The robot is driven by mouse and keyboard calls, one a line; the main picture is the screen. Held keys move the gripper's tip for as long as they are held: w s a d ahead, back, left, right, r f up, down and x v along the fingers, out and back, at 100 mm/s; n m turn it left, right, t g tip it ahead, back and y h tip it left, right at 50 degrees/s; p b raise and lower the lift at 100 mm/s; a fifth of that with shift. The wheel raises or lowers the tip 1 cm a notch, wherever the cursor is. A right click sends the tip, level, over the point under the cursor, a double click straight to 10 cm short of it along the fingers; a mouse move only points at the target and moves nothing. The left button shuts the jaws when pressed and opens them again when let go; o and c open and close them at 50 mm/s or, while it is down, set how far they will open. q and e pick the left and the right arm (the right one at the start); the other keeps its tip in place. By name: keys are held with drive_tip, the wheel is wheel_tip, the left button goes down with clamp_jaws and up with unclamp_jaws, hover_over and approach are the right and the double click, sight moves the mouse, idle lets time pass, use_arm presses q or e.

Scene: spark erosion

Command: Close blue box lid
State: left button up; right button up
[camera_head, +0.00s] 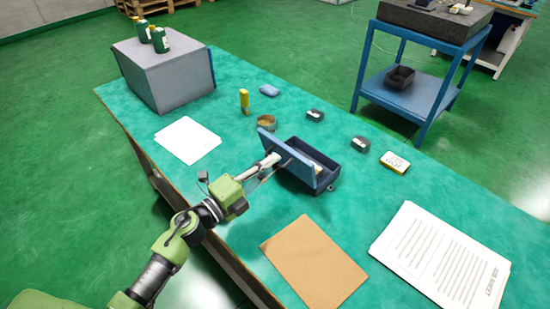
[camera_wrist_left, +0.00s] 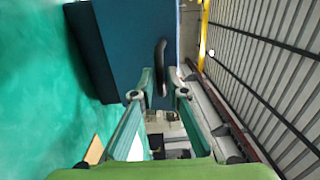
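The blue box (camera_head: 305,177) stands on the green table with its lid (camera_head: 290,160) raised and tilted, so its dark inside partly shows. My left gripper (camera_head: 270,160) is at the outer face of the lid. In the left wrist view the lid's blue face (camera_wrist_left: 125,40) fills the upper middle, with a dark curved handle (camera_wrist_left: 160,65) on it. The fingers of my left gripper (camera_wrist_left: 160,85) are apart, with the handle between or just beyond their tips; contact cannot be told. My right gripper is not in view.
A grey case (camera_head: 165,80) with green bottles stands at the back left. A brown folder (camera_head: 313,262) and printed papers (camera_head: 440,255) lie in front and right.

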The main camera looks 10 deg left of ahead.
use_arm(q)
drive_tip(key=shift+x, duration=0.95)
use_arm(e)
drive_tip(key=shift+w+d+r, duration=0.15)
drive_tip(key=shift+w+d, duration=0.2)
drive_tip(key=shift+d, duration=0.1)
use_arm(q)
drive_tip(key=shift+c, duration=0.4)
clamp_jaws()
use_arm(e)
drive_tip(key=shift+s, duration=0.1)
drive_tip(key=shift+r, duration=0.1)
